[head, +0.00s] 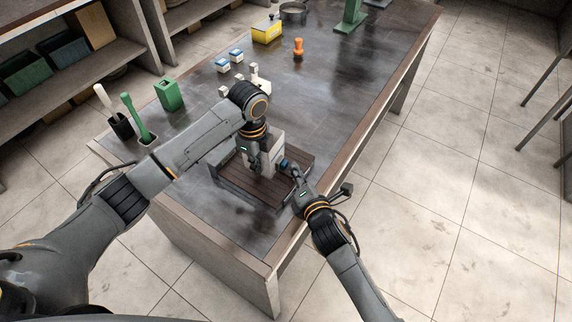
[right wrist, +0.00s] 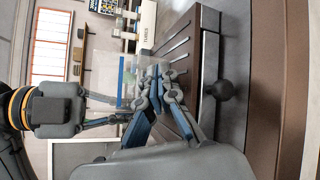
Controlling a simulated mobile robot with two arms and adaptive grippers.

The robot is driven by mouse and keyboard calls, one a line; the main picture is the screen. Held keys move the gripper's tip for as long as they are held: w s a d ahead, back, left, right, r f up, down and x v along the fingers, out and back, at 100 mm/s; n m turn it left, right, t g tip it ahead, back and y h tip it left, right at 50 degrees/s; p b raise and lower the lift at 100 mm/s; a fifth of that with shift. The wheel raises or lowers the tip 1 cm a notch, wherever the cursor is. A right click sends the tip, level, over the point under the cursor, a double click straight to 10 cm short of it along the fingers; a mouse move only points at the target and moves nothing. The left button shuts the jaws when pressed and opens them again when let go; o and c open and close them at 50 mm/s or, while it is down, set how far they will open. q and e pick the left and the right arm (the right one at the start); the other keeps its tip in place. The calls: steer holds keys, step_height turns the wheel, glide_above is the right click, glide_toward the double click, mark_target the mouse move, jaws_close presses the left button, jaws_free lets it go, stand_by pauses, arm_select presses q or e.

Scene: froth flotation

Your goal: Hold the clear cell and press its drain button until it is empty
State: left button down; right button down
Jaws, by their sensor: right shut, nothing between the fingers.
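The clear cell (right wrist: 102,70) is a see-through box, with a blue patch showing in or behind it in the right wrist view. In the head view it is mostly hidden; a pale block (head: 277,146) shows behind my left gripper (head: 260,168). My left gripper comes down from above, its fingers against the cell and appearing closed on it. My right gripper (head: 285,165) is shut and empty, its fingertips close to the cell's near right side. They also show in the right wrist view (right wrist: 154,76). I cannot make out the drain button or whether the fingertips touch it.
A dark slatted stand (head: 246,190) lies below the grippers on the table (head: 335,95). A green box (head: 169,94), brush holders (head: 121,126), small blue-white boxes (head: 222,65), an orange stamp (head: 298,48) and a yellow box (head: 267,31) stand farther back. The table's right middle is clear.

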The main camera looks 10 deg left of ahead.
steer(key=shift+s+d, duration=0.15)
steer(key=shift+d, duration=0.2)
arm_select(q)
steer(key=shift+a, duration=0.1)
arm_select(e)
steer(key=shift+s+d+f, duration=0.1)
steer(key=shift+s+d, duration=0.05)
steer(key=shift+d, duration=0.45)
steer(key=shift+s+d, duration=0.35)
steer(key=shift+d, duration=0.55)
steer(key=shift+s+d, duration=0.3)
steer(key=shift+d, duration=0.6)
arm_select(q)
steer(key=c, duration=1.4)
jaws_free()
steer(key=shift+c, duration=0.2)
